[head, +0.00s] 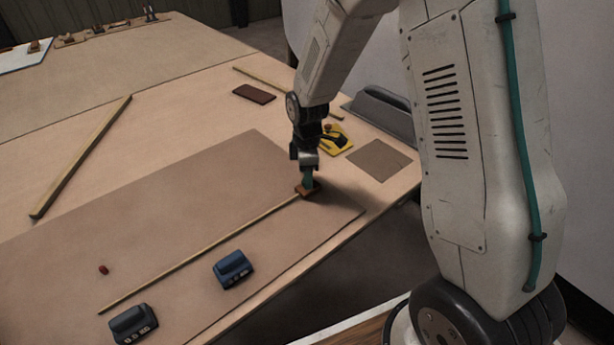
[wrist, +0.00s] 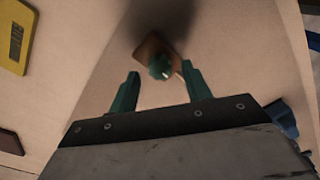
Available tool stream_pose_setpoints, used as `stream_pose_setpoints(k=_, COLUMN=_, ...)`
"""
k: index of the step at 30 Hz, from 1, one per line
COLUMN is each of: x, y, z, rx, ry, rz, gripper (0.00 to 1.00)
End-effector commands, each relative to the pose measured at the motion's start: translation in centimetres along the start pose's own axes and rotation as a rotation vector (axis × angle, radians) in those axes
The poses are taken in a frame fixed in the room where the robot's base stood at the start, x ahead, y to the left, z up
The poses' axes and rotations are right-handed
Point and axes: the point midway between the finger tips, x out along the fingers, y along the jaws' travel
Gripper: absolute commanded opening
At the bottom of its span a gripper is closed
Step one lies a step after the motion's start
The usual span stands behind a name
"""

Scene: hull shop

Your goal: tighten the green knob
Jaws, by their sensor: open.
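The green knob (wrist: 160,67) sits on a small orange-brown block in the wrist view, with a pale mark on its side. The block (wrist: 147,47) also shows in the head view (head: 312,189), near the end of a thin wooden strip (head: 200,254). My gripper (head: 307,183) points down over the block in the head view. In the wrist view its two green fingers (wrist: 160,70) are apart, and the knob appears between their tips. I cannot tell whether either finger touches it. In the head view the fingers hide most of the knob.
A yellow-and-black item (head: 334,140), a dark red block (head: 254,94) and a brown square (head: 379,159) lie beyond my gripper. A long wooden bar (head: 80,158) is at left.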

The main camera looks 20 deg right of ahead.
Motion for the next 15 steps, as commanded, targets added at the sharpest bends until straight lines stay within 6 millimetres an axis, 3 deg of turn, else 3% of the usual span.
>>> stream_pose_setpoints(k=4, x=1.18, y=-0.01, z=0.01, rx=0.001, ry=0.000, rz=0.000, gripper=0.49)
stream_pose_setpoints(k=12, x=1.38, y=-0.02, z=0.01, rx=0.001, ry=0.000, rz=0.000, gripper=0.49)
stream_pose_setpoints(k=13, x=1.38, y=-0.01, z=0.01, rx=0.001, ry=0.000, rz=0.000, gripper=0.46)
stream_pose_setpoints(k=15, x=1.37, y=-0.01, z=0.01, rx=0.001, ry=0.000, rz=0.000, gripper=0.26)
